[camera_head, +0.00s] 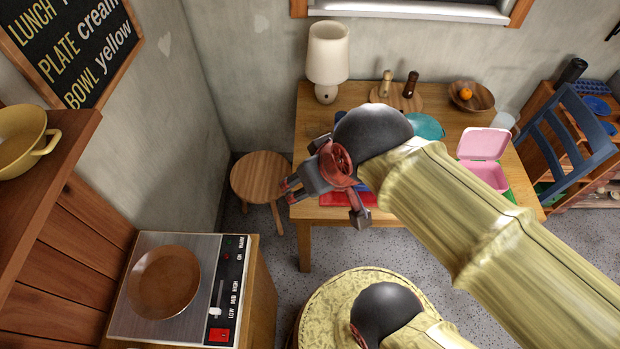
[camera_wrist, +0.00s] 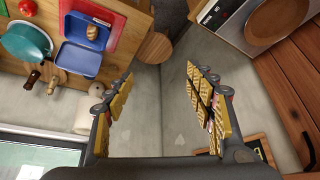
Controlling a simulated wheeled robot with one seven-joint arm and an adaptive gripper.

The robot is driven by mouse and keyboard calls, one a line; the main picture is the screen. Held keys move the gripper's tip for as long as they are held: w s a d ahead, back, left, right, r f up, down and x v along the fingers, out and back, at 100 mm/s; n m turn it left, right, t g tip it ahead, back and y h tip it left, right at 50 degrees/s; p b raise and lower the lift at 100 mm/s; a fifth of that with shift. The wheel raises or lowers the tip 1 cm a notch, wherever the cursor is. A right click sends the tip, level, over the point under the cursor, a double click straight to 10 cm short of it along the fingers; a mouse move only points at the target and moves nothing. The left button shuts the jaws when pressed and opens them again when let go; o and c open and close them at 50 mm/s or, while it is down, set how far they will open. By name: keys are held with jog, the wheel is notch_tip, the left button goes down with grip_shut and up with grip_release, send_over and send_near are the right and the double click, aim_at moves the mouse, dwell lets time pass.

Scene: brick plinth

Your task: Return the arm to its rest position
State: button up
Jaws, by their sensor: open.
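My gripper (camera_head: 324,204) is at the end of my arm, in the air in front of the wooden table's left part in the head view. Its two fingers are spread apart, with nothing between them. In the wrist view the open fingers (camera_wrist: 160,82) stand left and right of the picture's middle, with bare grey wall between them. My arm reaches in from the lower right of the head view and hides part of the table.
The wooden table (camera_head: 309,130) bears a lamp (camera_head: 327,60), a pink box (camera_head: 484,145) and a blue lunch box (camera_wrist: 80,60) holding a brown item. A stool (camera_head: 262,178), a hotplate with a pan (camera_head: 165,282) and a shelf (camera_head: 45,200) stand left. A blue chair (camera_head: 575,125) is right.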

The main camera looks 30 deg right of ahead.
notch_tip(320, 180, down, 5)
jog(key=b, duration=0.4)
jog(key=shift+r, duration=0.2)
jog(key=shift+w+r, duration=0.1)
jog(key=shift+r, duration=0.1)
jog(key=shift+c, duration=0.2)
jog(key=shift+c, duration=0.6)
